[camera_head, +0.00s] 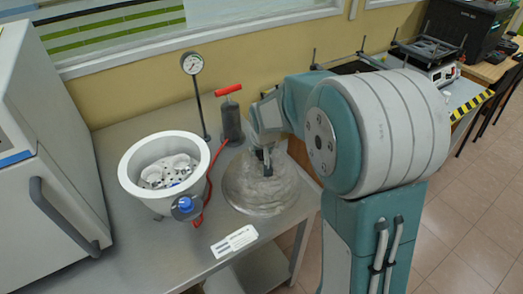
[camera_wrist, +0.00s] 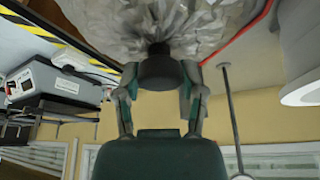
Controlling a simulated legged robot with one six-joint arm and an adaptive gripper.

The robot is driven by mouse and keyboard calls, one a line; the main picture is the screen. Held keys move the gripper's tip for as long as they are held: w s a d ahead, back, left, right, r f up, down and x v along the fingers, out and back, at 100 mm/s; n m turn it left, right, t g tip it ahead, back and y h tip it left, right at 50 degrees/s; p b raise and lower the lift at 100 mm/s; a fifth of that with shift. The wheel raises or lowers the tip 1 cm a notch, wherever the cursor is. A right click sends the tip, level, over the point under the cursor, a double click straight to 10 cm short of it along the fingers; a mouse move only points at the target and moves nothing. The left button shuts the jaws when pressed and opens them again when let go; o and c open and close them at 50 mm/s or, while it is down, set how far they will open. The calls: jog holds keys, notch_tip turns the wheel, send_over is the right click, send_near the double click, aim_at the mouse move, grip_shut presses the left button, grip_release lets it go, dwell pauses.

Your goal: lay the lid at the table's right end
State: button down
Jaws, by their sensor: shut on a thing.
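The lid (camera_head: 258,190) is a round, greyish, wrinkled-looking disc with a dark knob in its middle. In the head view it is over the right end of the grey table (camera_head: 180,255); I cannot tell whether it touches the top. My gripper (camera_head: 266,160) is above it, shut on the knob. In the wrist view the two fingers of my gripper (camera_wrist: 160,74) stand on either side of the black knob (camera_wrist: 157,68), with the lid (camera_wrist: 150,18) filling the top. My arm hides some of the table's right edge.
Left of the lid stands an open white pot (camera_head: 131,178) with a blue-knobbed valve (camera_head: 185,206). A gauge (camera_head: 192,63) on a post and a dark cylinder with red handle (camera_head: 231,122) stand behind. A white label (camera_head: 234,241) lies in front. A cabinet (camera_head: 50,180) fills the left.

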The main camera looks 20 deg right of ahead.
jog(key=shift+c, duration=0.9)
grip_release()
jog(key=v, duration=1.1)
jog(key=s+r, duration=0.1)
jog(key=s, duration=1)
jog(key=s+r+n+t, duration=0.1)
jog(key=s+r, duration=0.1)
jog(key=s, duration=1)
jog(key=shift+s+d+r, duration=0.2)
jog(key=shift+s+r, duration=0.1)
